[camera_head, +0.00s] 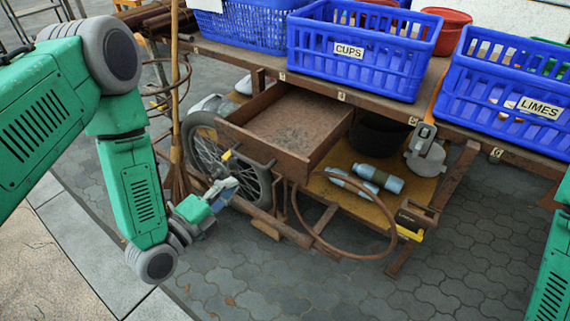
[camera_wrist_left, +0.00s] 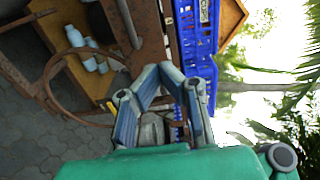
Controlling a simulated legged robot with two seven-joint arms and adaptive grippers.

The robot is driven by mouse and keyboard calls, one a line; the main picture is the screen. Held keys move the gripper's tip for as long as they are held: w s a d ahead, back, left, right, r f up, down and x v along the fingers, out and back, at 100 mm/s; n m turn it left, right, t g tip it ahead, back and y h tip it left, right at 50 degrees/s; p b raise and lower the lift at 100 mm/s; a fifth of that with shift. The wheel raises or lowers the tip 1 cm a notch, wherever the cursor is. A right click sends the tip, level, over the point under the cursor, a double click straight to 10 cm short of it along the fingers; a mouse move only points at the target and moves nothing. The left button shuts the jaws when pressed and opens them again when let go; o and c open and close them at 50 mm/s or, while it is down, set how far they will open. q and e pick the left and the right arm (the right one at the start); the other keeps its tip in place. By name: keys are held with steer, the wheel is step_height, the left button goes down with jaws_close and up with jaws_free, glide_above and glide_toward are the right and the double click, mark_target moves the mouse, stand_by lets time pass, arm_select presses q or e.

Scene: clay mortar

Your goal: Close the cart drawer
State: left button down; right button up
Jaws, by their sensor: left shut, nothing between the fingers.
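The cart drawer (camera_head: 292,125) is a rusty brown open-topped tray, pulled out from under the cart's top and empty. Its front panel (camera_head: 262,152) faces the lower left in the head view. My left gripper (camera_head: 228,183) is low and just left of the front panel, in front of the spoked wheel. It is shut with nothing in it; I cannot tell whether it touches the drawer. In the left wrist view its fingers (camera_wrist_left: 160,98) are at the middle, below a rusty brown panel. My right gripper is out of view; only part of my right arm shows at the right edge.
Blue crates marked CUPS (camera_head: 350,50) and LIMES (camera_head: 510,95) stand on the cart top. The lower shelf (camera_head: 345,155) holds pale blue bottles (camera_head: 378,178), a dark pot (camera_head: 378,132) and a grey metal device (camera_head: 425,152). A rusty hoop (camera_head: 345,258) and broom (camera_head: 176,150) are nearby.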

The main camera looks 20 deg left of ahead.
mark_target(272, 147)
arm_select(q)
steer(key=b+x, duration=0.3)
steer(key=x, duration=1)
steer(key=shift+w+a, duration=0.1)
steer(key=shift+w, duration=0.3)
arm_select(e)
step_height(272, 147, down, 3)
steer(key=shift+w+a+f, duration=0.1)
arm_select(q)
steer(key=shift+w, duration=0.1)
